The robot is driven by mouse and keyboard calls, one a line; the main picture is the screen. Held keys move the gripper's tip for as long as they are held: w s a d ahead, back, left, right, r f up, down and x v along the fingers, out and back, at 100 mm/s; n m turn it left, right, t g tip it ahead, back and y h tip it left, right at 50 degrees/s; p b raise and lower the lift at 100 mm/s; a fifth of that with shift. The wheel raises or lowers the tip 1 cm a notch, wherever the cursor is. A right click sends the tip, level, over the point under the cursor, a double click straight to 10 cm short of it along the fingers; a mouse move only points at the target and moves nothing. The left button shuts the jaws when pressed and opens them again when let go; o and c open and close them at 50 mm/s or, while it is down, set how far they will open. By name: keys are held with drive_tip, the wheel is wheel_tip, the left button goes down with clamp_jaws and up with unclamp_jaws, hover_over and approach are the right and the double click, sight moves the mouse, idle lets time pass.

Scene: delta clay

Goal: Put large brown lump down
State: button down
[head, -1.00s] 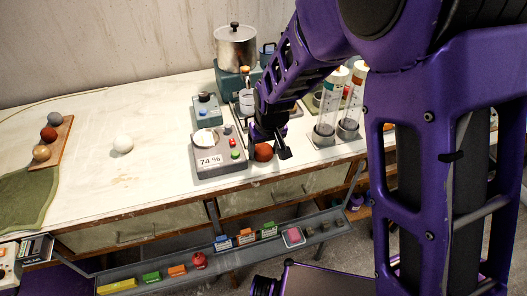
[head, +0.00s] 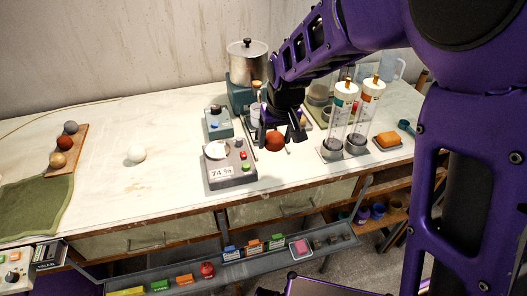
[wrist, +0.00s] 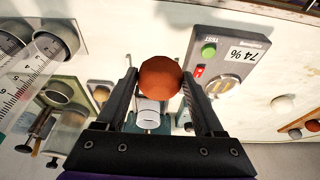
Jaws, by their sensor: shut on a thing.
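The large brown lump (head: 275,141) is a round reddish-brown ball. My gripper (head: 275,140) is shut on it, just right of the grey meter on the white worktop. In the wrist view the lump (wrist: 160,77) sits between the two dark fingertips. I cannot tell whether the lump touches the worktop or hangs a little above it.
The meter (head: 230,166) reads 74 %. Two glass cylinders (head: 336,125) stand to the right, and a metal pot (head: 247,63) behind. A white ball (head: 137,154) lies at left, with a board of balls (head: 73,137) beyond. The worktop between them is clear.

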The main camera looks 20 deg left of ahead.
drive_tip(key=shift+r, duration=0.65)
drive_tip(key=shift+w+a, duration=0.1)
drive_tip(key=shift+a, duration=0.2)
drive_tip(key=a, duration=0.5)
drive_tip(key=w+a+n+b, duration=0.1)
drive_tip(key=a, duration=0.3)
drive_tip(key=a+n+b, duration=0.1)
drive_tip(key=a, duration=0.4)
drive_tip(key=shift+w+a+r+g+y, duration=0.1)
drive_tip(key=shift+w+a+g+y, duration=0.15)
drive_tip(key=shift+a+g+y, duration=0.05)
drive_tip(key=n+b, duration=0.2)
hover_over(174, 156)
drive_tip(key=d, duration=0.2)
drive_tip(key=shift+n, duration=0.3)
drive_tip(key=f, duration=0.2)
drive_tip(key=a+f, duration=0.1)
drive_tip(key=f, duration=0.1)
drive_tip(key=shift+s+a, duration=0.1)
drive_tip(key=shift+s, duration=0.25)
drive_tip(key=shift+f+b, duration=0.5)
drive_tip(key=shift+f, duration=2.5)
drive_tip(key=shift+f, duration=0.1)
unclamp_jaws()
